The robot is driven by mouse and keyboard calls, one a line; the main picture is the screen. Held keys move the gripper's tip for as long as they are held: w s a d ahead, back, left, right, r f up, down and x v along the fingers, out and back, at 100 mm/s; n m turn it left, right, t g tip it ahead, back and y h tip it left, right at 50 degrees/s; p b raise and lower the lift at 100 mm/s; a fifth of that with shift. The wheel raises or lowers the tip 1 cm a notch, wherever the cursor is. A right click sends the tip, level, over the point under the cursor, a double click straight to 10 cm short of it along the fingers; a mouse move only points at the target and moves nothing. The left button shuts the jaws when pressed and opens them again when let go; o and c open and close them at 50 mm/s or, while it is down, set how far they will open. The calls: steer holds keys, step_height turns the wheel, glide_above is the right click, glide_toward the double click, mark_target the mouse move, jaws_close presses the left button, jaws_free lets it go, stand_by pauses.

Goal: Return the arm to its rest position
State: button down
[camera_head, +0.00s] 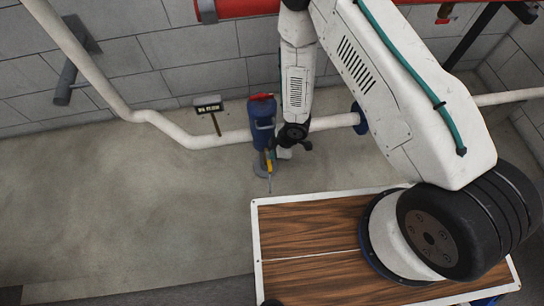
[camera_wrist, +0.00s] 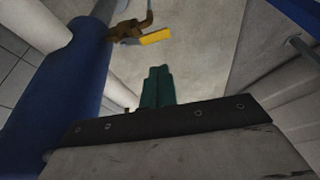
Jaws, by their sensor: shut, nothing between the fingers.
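My arm (camera_head: 385,75) rises from its base on the right, bends at the top and hangs down near the wall in the head view. My gripper (camera_wrist: 157,72) shows its green fingers together and empty in the wrist view. In the head view my gripper is small and mostly hidden beside the blue pipe fitting (camera_head: 262,122). In the wrist view a blue pipe (camera_wrist: 68,85) stands left of the fingers. A brass valve (camera_wrist: 128,28) with a yellow handle (camera_wrist: 156,37) lies beyond the fingertips, apart from them.
A white pipe (camera_head: 190,140) runs along the grey block wall (camera_head: 130,60). A red pipe (camera_head: 240,7) crosses the top. The concrete floor (camera_head: 130,210) at left is clear.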

steer(key=shift+d+r, duration=0.1)
steer(key=shift+r, duration=0.2)
